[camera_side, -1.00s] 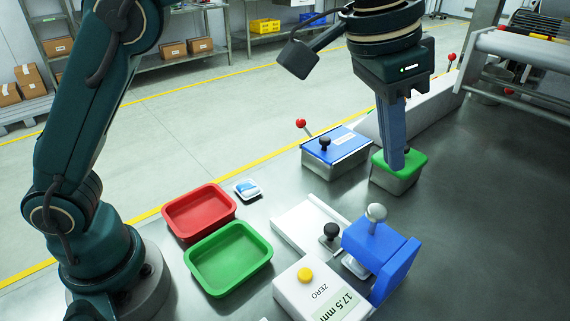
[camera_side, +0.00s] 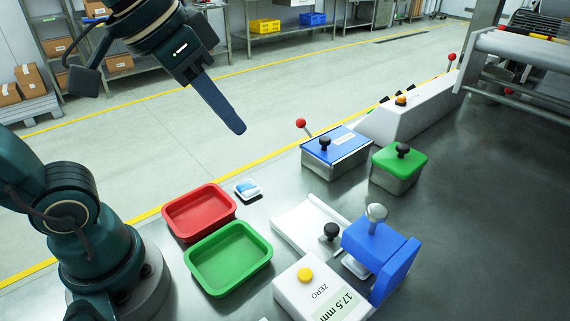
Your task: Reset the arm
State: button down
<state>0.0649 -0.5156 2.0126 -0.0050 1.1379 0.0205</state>
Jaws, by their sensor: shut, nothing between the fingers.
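My gripper (camera_side: 238,128) is shut and empty. It hangs in the air at the upper left, tilted, with its fingers pointing down and to the right. It appears clear of everything on the bench. The green-lidded metal box (camera_side: 399,167) stands at the right with its lid on and a black knob on top. The blue-lidded metal box (camera_side: 336,152) is beside it, also closed, with a red-ball lever (camera_side: 300,123) at its left.
A red tray (camera_side: 199,212) and a green tray (camera_side: 229,258) sit empty near my base. A white gauge reading 17.5 mm (camera_side: 318,292) and a blue press (camera_side: 378,252) stand in front. A white console (camera_side: 415,110) is at the back.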

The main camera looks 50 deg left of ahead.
jog(key=s+a+f+n, duration=0.1)
jog(key=s+f, duration=0.3)
jog(key=f, duration=0.3)
jog(key=shift+a+f, duration=0.2)
jog(key=shift+f, duration=0.2)
jog(key=shift+s, duration=0.1)
